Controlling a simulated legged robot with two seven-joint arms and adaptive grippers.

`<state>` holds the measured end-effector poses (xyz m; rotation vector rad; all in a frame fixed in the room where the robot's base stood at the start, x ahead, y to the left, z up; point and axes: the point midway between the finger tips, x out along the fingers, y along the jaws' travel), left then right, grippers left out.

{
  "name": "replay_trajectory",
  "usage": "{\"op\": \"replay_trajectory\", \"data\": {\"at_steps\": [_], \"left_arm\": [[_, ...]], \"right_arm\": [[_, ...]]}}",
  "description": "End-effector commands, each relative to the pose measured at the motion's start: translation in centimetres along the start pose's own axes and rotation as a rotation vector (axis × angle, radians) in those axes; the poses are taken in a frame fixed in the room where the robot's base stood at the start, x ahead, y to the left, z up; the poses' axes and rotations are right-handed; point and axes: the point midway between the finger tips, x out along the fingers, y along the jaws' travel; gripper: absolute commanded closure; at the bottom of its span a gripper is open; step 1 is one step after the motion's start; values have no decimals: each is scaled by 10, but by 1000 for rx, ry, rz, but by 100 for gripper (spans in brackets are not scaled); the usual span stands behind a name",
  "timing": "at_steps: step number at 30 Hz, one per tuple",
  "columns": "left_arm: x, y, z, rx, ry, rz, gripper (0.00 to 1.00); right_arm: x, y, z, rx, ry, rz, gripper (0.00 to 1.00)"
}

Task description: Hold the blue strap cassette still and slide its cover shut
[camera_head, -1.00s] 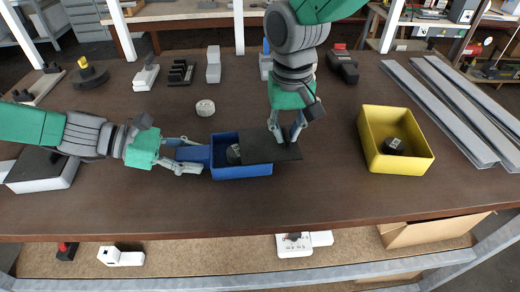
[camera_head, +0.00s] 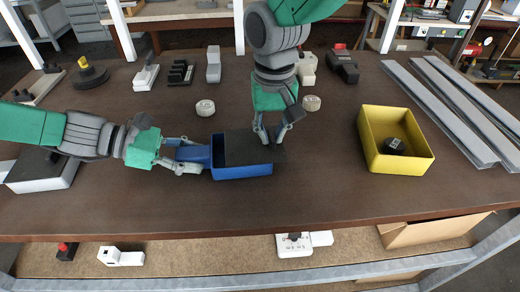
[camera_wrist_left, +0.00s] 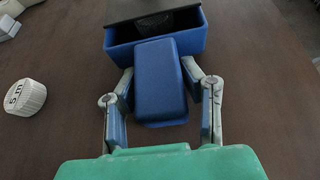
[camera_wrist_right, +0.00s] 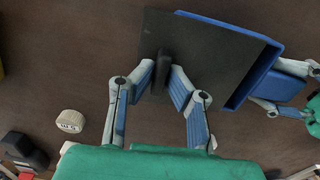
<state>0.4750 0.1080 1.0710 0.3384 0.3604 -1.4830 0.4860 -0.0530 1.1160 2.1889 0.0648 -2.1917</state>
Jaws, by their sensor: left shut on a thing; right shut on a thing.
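The blue strap cassette (camera_head: 242,172) is an open-topped box on the brown table, with a blue handle block (camera_wrist_left: 162,82) on its left end. My left gripper (camera_head: 198,156) is shut on that block. The dark flat cover (camera_head: 243,147) lies over most of the box and overhangs its right end. A narrow gap at the left end stays uncovered; a dark mesh-like thing (camera_wrist_left: 155,24) shows inside in the left wrist view. My right gripper (camera_wrist_right: 160,74) is shut on the black upright rib (camera_wrist_right: 159,62) on the cover.
A yellow bin (camera_head: 370,155) with a black part (camera_head: 393,146) stands to the right. White round tape rolls (camera_head: 205,108) (camera_head: 311,103) lie behind the cassette. Long grey profiles (camera_head: 450,105) lie at the far right. The table front is clear.

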Motion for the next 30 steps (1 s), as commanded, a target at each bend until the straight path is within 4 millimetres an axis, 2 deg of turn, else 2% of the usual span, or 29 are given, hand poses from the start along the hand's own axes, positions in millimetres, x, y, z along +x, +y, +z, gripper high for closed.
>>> {"op": "replay_trajectory", "data": {"at_steps": [7,20,30], "left_arm": [[0,0,-1,-1,2,-1,100],[0,-1,-1,-1,2,-1,100],[0,-1,-1,-1,2,-1,100]], "right_arm": [[0,-12,0,0,2,-1,100],[0,-15,0,0,2,-1,100],[0,-30,0,0,1,-1,100]]}}
